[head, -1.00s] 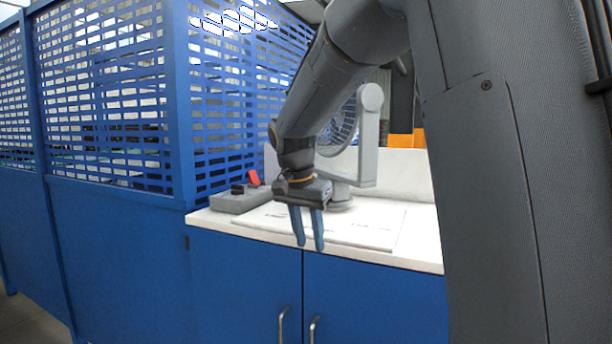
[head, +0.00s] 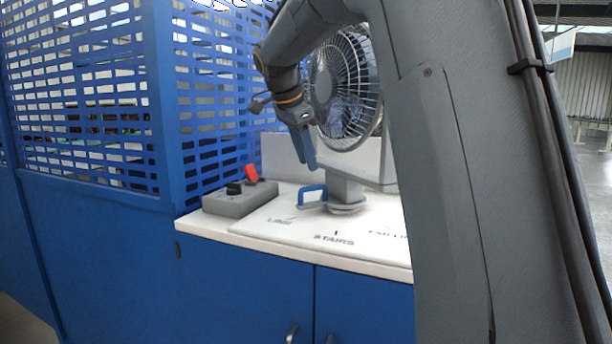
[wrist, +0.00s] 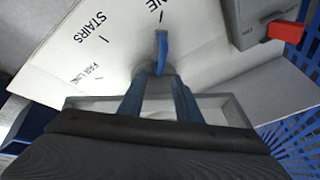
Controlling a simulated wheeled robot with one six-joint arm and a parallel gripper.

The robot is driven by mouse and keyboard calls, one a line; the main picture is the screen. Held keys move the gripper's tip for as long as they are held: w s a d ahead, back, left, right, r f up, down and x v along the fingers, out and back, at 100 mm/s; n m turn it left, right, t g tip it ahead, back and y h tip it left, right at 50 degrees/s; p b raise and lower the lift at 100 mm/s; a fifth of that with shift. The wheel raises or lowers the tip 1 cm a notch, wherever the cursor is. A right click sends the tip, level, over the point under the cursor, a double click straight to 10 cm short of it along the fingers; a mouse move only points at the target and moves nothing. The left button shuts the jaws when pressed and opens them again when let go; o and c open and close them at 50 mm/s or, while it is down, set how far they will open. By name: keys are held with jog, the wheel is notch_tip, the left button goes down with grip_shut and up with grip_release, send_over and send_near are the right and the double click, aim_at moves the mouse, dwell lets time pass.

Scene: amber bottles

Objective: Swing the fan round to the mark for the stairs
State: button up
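The grey fan (head: 345,85) stands on a round pedestal on the white counter, its caged face towards the left. A blue handle (head: 312,193) sticks out from the pedestal. In the wrist view the handle (wrist: 162,52) points towards a tick whose label is cut off, ending in "NE". The STAIRS mark (head: 334,239) is on the white board in front of the pedestal; it also shows in the wrist view (wrist: 90,27). My gripper (head: 310,167) points down just above the handle, apart from it. In the wrist view its fingers (wrist: 160,82) are spread and empty.
A grey control box (head: 240,198) with a black knob and a red switch stands left of the board. A blue slatted partition (head: 225,90) rises behind it. The FAR LINE label (wrist: 85,75) is on the board past STAIRS. Blue cabinet doors are below.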

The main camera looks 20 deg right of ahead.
aim_at(313, 188)
jog(key=p+x, duration=0.2)
jog(key=x, duration=0.4)
jog(key=shift+w+d+f, duration=0.3)
jog(key=shift+f, duration=0.45)
grip_shut()
